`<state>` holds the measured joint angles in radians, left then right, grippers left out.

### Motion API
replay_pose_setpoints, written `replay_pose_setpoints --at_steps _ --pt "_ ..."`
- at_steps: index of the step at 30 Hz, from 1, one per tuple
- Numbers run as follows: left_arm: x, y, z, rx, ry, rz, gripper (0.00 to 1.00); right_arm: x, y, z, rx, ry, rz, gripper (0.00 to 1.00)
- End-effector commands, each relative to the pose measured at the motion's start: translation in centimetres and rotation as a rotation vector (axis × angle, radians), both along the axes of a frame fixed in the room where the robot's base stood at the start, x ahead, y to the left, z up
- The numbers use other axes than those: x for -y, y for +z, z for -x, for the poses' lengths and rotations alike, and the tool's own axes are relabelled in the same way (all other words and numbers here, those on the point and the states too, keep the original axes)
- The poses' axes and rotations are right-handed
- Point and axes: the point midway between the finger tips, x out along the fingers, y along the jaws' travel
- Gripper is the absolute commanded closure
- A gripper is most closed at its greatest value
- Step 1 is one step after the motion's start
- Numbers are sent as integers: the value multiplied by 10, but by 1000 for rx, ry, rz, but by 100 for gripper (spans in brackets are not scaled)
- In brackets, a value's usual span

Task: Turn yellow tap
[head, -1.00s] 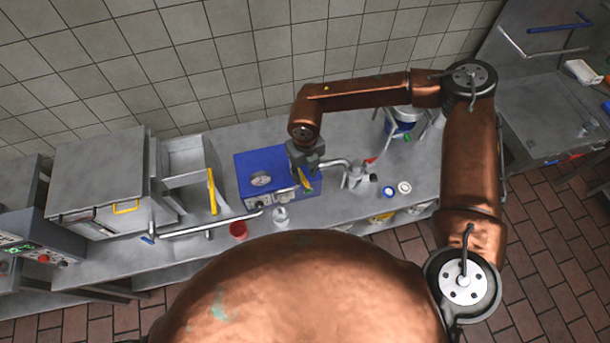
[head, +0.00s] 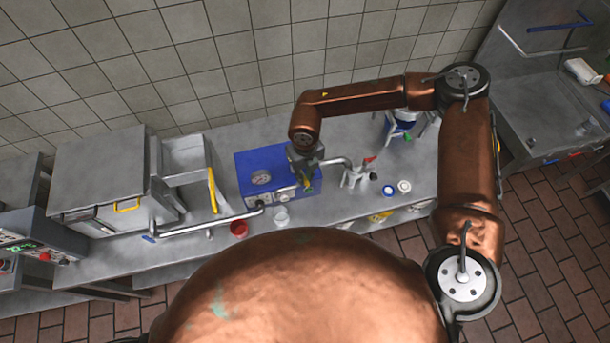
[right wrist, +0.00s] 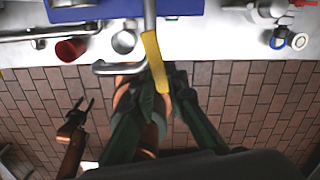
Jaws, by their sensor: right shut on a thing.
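The yellow tap handle (right wrist: 155,62) is a flat yellow lever on a grey metal pipe, in the right wrist view. My right gripper (right wrist: 156,78) has its dark fingers on either side of the lever and is shut on it. In the head view my right gripper (head: 307,182) is over the right front of the blue box, and mostly hides the lever. My left gripper (right wrist: 84,101) shows small at the lower left of the right wrist view, with its two fingers apart and empty, away from the tap.
A blue box (head: 262,160) with a dial stands on the metal counter. A red cup (head: 239,228) and a metal cup (head: 281,216) stand before it. A white and red bottle-like thing (head: 357,175) and small round lids (head: 404,186) are to the right.

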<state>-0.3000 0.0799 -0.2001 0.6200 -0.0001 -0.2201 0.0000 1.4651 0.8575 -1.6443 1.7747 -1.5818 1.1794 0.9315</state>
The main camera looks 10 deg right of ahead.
Motion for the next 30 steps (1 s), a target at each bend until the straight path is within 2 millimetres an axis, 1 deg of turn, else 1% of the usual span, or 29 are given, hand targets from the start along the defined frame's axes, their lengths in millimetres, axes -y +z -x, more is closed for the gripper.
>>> replay_pose_setpoints --at_steps 8,14,20,30 --pt "0 -1 0 0 0 0 60 0 0 0 1 4 0 100" --pt "0 -8 0 -1 0 0 60 3 -1 -1 0 53 0 100" --pt "0 -22 1 -2 0 0 60 8 -3 -4 1 175 0 100" --pt "0 -55 4 -6 0 0 60 20 -4 -12 1 487 1 100"
